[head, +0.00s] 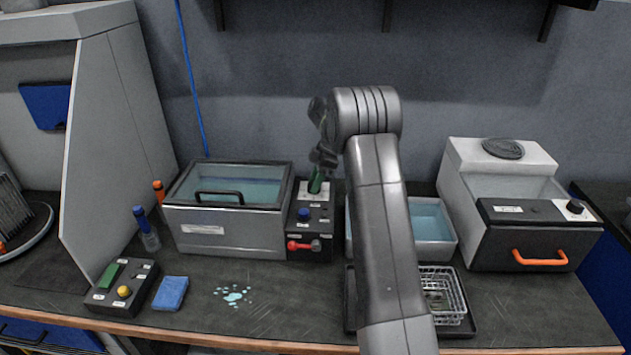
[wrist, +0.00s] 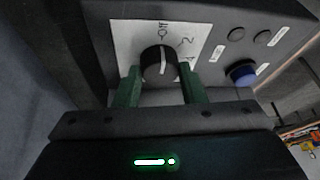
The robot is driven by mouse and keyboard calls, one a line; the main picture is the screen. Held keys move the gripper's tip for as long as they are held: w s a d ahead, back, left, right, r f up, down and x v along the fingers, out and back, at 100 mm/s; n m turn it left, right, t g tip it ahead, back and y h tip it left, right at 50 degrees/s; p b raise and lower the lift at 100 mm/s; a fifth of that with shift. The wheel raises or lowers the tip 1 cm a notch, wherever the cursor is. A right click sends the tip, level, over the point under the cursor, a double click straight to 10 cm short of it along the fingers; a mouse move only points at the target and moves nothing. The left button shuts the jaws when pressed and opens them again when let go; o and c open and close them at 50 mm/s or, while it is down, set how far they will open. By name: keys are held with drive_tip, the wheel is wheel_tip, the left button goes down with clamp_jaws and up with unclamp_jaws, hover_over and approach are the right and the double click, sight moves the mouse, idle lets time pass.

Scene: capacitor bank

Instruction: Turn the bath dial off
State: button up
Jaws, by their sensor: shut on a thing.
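The bath dial (wrist: 159,64) is a round black knob on a white label plate (wrist: 125,38) marked Off, 2 and 4. Its white pointer line is upright in the wrist view, roughly toward the Off mark. My gripper (wrist: 160,86) has its green fingers on either side of the dial and is shut on it. In the head view my gripper (head: 316,184) reaches down at the top of the black control box (head: 323,238); the dial is hidden there. The bath (head: 228,230) is a grey metal tank with a clear lid and bluish liquid, left of the box.
The control box carries a blue button (head: 305,213) and a red lever (head: 303,245). A tray of bluish liquid (head: 432,228) and a wire basket (head: 445,293) lie right of it. A white machine (head: 500,190) stands at right. A blue sponge (head: 171,293) and a spill (head: 233,295) lie in front.

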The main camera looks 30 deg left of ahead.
idle(0.5)
drive_tip(key=o, duration=1)
drive_tip(key=v, duration=1.3)
drive_tip(key=shift+w+r, duration=0.15)
drive_tip(key=shift+r, duration=0.2)
drive_tip(key=shift+d, duration=0.1)
drive_tip(key=x, duration=1.4)
drive_tip(key=shift+r, duration=0.15)
